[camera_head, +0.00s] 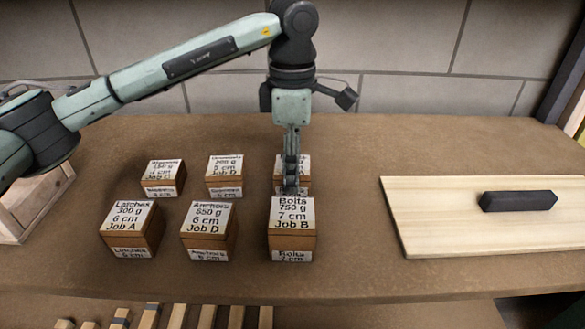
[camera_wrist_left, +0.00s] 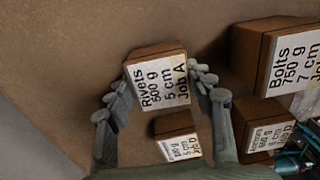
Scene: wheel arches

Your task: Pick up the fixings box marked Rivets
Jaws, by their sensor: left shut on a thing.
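The fixings box marked Rivets (camera_wrist_left: 158,84) has a white label reading 500 g, 5 cm, Job A. In the left wrist view it sits between the two fingers of my left gripper (camera_wrist_left: 160,97). In the head view my left gripper (camera_head: 291,187) points straight down at the back-row box (camera_head: 305,172) behind the Bolts box, and its fingers hide much of that box and its label. The gripper is shut on the Rivets box. I cannot tell whether the box is clear of the table. My right gripper is not in view.
The Bolts box (camera_head: 292,246) stands close in front of the gripper. Boxes marked Anchors (camera_head: 208,235) and Latches (camera_head: 131,230) stand to its left, with two smaller boxes behind. A pale board (camera_head: 440,215) with a dark bar (camera_head: 518,201) lies at the right.

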